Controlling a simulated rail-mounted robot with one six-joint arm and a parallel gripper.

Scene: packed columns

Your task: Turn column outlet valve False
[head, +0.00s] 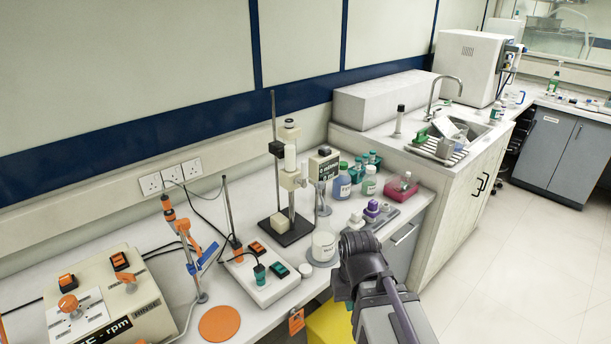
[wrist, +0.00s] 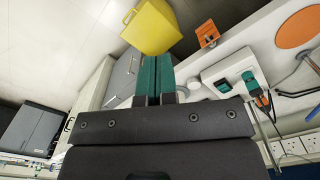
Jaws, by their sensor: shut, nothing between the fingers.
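A pale column (head: 290,165) stands upright on a retort stand with a dark base (head: 285,228), near the middle of the bench. Its outlet valve is too small to make out in the head view, and the column does not show in the wrist view. A white beaker or bottle (head: 324,242) stands in front of the stand, to its right. My gripper (wrist: 157,62) shows in the wrist view as two teal fingers, closed together and empty. It is apart from the column. In the head view my dark arm is at the bench's front edge, and the fingertips cannot be made out.
A white stirrer (head: 262,280) with a probe, an orange disc (head: 219,323) and a cream rpm machine (head: 100,310) stand to the left. Bottles (head: 342,182) and a pink rack (head: 400,188) stand right. A yellow bin (wrist: 150,28) is below the bench.

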